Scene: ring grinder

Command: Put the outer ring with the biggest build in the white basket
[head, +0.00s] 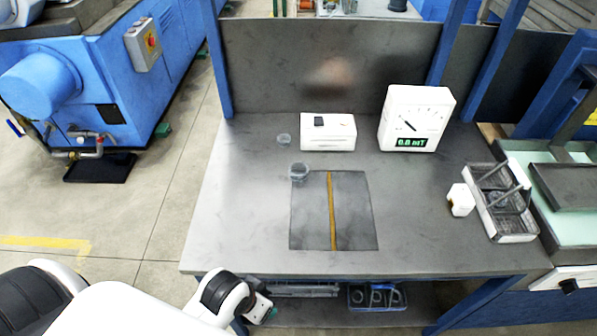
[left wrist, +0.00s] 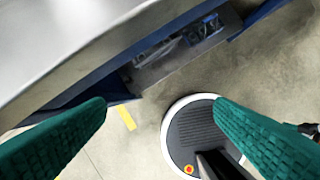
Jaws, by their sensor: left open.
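A white-edged basket (head: 517,238) with dark bars stands at the table's right side, with a grey ring-like part (head: 496,199) inside. My left gripper (head: 264,309) is low, in front of the table's front edge. In the left wrist view its green fingers (left wrist: 160,104) are wide apart with nothing between them. My right gripper is not in view.
The mat (head: 355,215) has a yellow stripe. A white box (head: 328,145) and a gauge reading 0.0 mT (head: 416,112) stand at the back. A white block (head: 460,200) is beside the basket. A blue crate (head: 376,308) with rings is on the lower shelf.

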